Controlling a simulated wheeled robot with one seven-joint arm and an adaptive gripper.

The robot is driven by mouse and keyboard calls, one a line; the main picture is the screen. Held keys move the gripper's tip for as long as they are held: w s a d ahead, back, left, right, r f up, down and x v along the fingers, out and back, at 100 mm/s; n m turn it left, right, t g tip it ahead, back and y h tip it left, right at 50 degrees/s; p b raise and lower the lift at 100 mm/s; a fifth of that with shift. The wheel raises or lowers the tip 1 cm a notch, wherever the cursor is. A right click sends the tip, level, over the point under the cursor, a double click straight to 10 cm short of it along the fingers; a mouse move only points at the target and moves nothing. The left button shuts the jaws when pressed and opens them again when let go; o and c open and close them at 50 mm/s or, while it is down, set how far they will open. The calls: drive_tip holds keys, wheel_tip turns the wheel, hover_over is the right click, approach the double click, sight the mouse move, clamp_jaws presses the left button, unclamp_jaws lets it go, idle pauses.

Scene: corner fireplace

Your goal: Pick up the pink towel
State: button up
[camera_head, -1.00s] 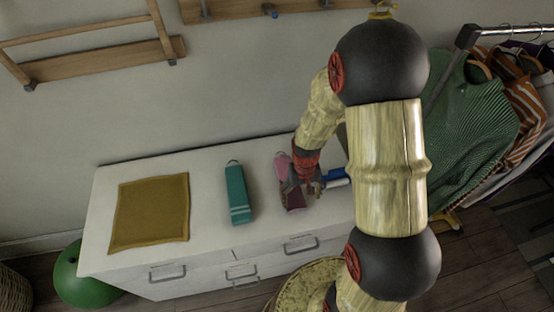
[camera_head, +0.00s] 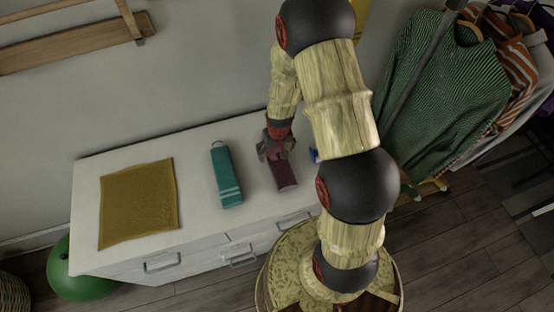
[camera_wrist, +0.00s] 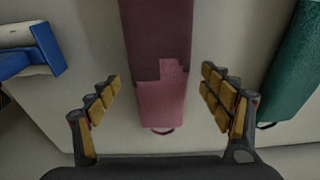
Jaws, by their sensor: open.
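The pink towel (camera_wrist: 160,103) is a folded strip, pink at its looped end and dark maroon along the rest. In the head view its maroon part (camera_head: 284,175) lies on the white cabinet top, and my gripper (camera_head: 276,150) covers the pink end. In the wrist view my gripper (camera_wrist: 160,100) is open, with one finger on each side of the pink end and a gap on both sides. The fingers do not touch the towel.
A teal towel (camera_head: 226,175) lies left of the pink one on the white cabinet (camera_head: 200,232). A mustard cloth (camera_head: 139,203) lies farther left. A blue and white item (camera_wrist: 30,52) lies on the pink towel's other side. Clothes (camera_head: 450,95) hang at the right.

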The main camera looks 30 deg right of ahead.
drive_tip(key=shift+w+f, duration=0.15)
drive_tip(key=shift+f, duration=0.8)
drive_tip(key=c, duration=0.4)
drive_tip(key=c, duration=1)
